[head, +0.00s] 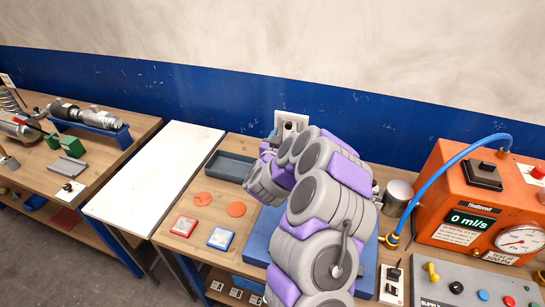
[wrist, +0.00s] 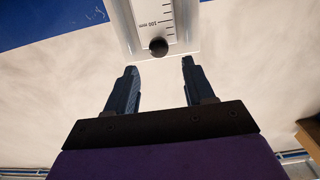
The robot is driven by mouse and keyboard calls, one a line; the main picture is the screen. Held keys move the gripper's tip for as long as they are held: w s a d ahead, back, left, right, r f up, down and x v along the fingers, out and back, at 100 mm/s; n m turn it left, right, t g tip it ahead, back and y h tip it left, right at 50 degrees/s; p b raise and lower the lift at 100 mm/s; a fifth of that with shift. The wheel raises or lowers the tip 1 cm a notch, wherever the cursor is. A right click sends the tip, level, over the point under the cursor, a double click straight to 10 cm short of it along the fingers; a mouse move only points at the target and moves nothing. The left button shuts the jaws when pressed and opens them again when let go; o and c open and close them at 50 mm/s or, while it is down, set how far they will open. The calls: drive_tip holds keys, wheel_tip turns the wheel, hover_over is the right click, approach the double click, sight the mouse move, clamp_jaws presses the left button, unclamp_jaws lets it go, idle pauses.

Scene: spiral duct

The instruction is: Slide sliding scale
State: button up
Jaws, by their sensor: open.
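The sliding scale (wrist: 155,20) shows at the top of the wrist view as a pale metal strip with black tick marks and the label 100 mm. A round black knob (wrist: 158,46) sits near its lower end. My gripper (wrist: 159,66) is open and empty, its two dark fingers pointing toward the scale. The knob appears between the line of the fingertips and a little beyond them; I see no contact. In the head view my arm covers the middle of the bench, and I cannot make out the scale or the fingers there.
A wooden bench holds a grey tray (head: 231,166), orange discs (head: 236,209), red (head: 183,226) and blue (head: 221,238) square pieces, and a metal cylinder (head: 397,197). An orange test unit (head: 480,205) with a blue hose (head: 425,178) stands right. A white board (head: 160,170) lies left.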

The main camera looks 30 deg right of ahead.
drive_tip(key=v, duration=1.1)
drive_tip(key=shift+s+a+p, duration=0.2)
drive_tip(key=shift+a+p, duration=0.1)
drive_tip(key=shift+p, duration=0.15)
